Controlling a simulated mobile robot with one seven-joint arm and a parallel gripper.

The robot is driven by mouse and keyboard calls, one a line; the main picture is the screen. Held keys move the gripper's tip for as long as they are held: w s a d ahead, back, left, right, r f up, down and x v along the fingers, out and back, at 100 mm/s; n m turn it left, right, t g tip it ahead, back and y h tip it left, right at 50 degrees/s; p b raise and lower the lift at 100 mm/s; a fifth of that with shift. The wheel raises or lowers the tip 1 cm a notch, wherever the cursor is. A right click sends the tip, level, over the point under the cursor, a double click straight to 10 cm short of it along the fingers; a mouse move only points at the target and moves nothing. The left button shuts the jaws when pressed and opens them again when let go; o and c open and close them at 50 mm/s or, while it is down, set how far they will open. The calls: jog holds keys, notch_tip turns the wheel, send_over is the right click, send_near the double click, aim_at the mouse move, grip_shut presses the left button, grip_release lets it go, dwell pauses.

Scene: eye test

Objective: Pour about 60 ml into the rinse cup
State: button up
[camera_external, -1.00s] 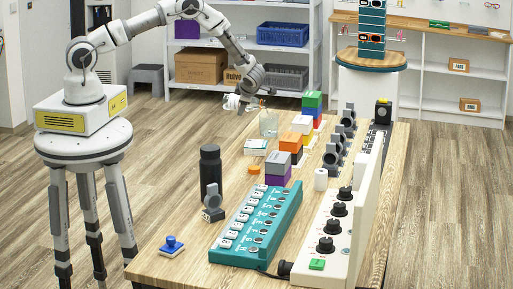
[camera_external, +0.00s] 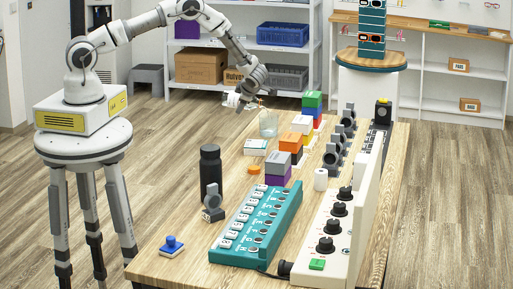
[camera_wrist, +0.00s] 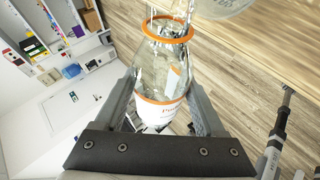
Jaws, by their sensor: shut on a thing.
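My gripper (camera_wrist: 163,108) is shut on a clear bottle (camera_wrist: 165,65) with orange bands and a white, partly lettered end. In the external view my gripper (camera_external: 244,105) is above the far left part of the table. The bottle is tipped well over there, its white end (camera_external: 230,100) to the left and its mouth side to the right. A clear cup (camera_external: 268,127), likely the rinse cup, stands upright on the table just below and right of the mouth side. A clear round rim (camera_wrist: 222,8) shows at the top of the wrist view. I cannot tell the liquid level or whether liquid flows.
A white box (camera_external: 256,147) lies in front of the cup. Stacked coloured boxes (camera_external: 311,104) stand close to its right. A dark bottle (camera_external: 210,170), a teal switch panel (camera_external: 258,225) and a white knob panel (camera_external: 330,235) are nearer on the table (camera_external: 160,262).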

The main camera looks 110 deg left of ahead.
jog(key=shift+s+r, duration=0.1)
jog(key=shift+r, duration=0.1)
dwell(0.6)
jog(key=f+b, duration=0.1)
jog(key=f+t+b, duration=0.1)
jog(key=f+n+t+b, duration=0.1)
jog(key=shift+s+d+f, duration=0.15)
jog(key=shift+s+f, duration=0.2)
jog(key=shift+s, duration=0.05)
jog(key=shift+s+t+b, duration=0.15)
jog(key=shift+t+b, duration=0.35)
jog(key=shift+b, duration=0.1)
jog(key=shift+r+n, duration=0.15)
jog(key=shift+n, duration=0.15)
jog(key=shift+s+f+t+b, duration=0.15)
jog(key=shift+f+t+b, duration=0.15)
jog(key=shift+b, duration=0.6)
dwell(0.4)
